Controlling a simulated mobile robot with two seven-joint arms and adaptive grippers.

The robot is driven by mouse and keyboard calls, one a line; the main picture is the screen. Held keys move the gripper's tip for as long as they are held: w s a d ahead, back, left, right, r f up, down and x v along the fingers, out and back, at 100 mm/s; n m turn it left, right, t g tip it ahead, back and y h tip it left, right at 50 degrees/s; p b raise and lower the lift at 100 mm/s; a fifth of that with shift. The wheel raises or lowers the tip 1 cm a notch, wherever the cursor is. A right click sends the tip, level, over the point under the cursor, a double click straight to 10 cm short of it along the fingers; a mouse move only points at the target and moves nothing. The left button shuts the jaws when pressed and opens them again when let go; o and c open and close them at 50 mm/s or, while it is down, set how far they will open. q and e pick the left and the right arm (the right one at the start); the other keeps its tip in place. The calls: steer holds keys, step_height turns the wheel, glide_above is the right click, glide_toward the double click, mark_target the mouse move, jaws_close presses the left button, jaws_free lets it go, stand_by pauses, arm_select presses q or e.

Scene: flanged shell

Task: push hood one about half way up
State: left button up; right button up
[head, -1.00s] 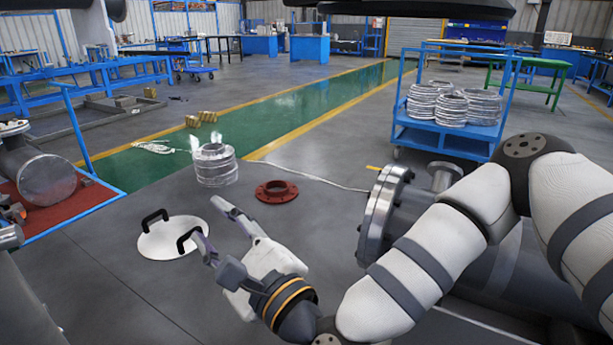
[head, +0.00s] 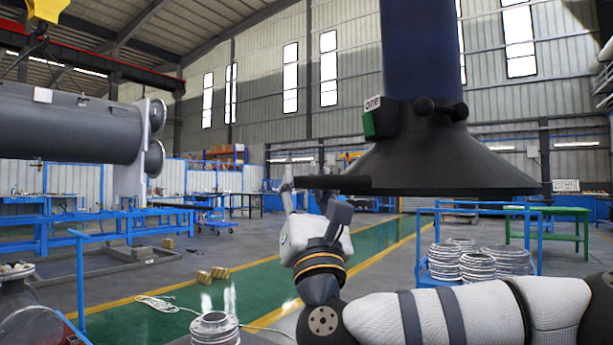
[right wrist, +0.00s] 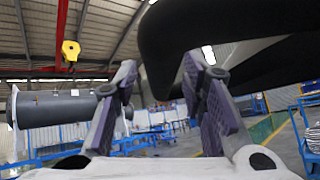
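The hood labelled "one" (head: 455,160) is a wide dark cone under a blue duct (head: 422,50), at upper right in the head view. A small box with a white label and a green face (head: 376,116) sits on its left side. A black bar-like handle (head: 335,183) sticks out left at its rim. My right gripper (head: 306,190) is at this handle, fingers pointing up. In the right wrist view its fingers (right wrist: 160,70) stand apart, and a large black part (right wrist: 240,40) lies over and beside the right finger. I cannot tell whether they touch. My left gripper is out of view.
A blue cart (head: 428,270) with several silver flanged rings (head: 477,266) stands below the hood at right. A large grey cylinder (head: 70,125) is at left. A yellow crane hook (head: 45,10) hangs at upper left. A silver ring stack (head: 214,328) stands on the floor.

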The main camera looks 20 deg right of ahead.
steer(key=shift+w+r, duration=0.1)
steer(key=shift+w, duration=0.1)
jaws_close()
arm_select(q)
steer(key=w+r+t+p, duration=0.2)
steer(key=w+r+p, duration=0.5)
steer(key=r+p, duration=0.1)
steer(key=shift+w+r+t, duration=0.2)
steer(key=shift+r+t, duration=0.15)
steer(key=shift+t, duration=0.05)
arm_select(e)
step_height(320, 180, up, 32)
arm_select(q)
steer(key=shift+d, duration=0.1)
arm_select(e)
jaws_free()
steer(key=v, duration=1.2)
